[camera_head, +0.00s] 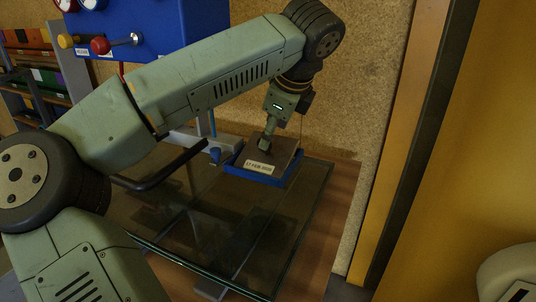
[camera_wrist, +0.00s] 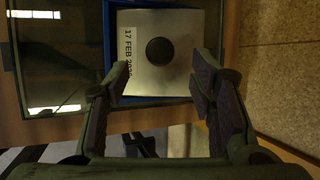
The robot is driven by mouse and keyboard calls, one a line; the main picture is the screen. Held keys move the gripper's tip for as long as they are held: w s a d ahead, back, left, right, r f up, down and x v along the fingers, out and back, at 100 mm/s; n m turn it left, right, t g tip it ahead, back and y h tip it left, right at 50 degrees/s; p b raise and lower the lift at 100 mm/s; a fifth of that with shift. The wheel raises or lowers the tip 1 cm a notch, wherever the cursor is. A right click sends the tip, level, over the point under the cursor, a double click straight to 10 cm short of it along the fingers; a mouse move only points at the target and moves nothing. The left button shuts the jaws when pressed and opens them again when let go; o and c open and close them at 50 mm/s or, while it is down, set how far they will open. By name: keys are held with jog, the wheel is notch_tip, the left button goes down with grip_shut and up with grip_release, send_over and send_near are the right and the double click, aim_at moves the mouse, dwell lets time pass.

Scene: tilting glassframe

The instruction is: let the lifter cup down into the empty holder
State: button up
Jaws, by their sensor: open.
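A blue tray (camera_head: 243,175) lies on the glass sheet and holds a flat plate (camera_head: 279,157) with a white date label (camera_head: 258,167). In the wrist view the plate (camera_wrist: 183,72) is silvery, with a dark round piece (camera_wrist: 160,51) at its middle, and the tray's blue rim (camera_wrist: 112,30) shows at the left. I cannot tell whether the round piece is the lifter cup. My gripper (camera_head: 267,146) is over the plate; in the wrist view my gripper (camera_wrist: 161,78) is open, its fingers apart with nothing between them. I cannot make out an empty holder.
The glass sheet (camera_head: 225,225) lies over a wooden surface (camera_head: 335,210). A small blue piece (camera_head: 215,155) and a black bar (camera_head: 165,172) are left of the tray. A blue panel (camera_head: 165,30) with a red knob (camera_head: 101,45) stands behind. A chipboard wall (camera_head: 365,70) is close behind.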

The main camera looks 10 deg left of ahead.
aim_at(266, 152)
jog(key=p+x, duration=0.2)
jog(key=x, duration=0.3)
jog(key=shift+a+f, duration=0.1)
jog(key=shift+a, duration=0.05)
grip_shut()
dwell(0.5)
dwell(0.4)
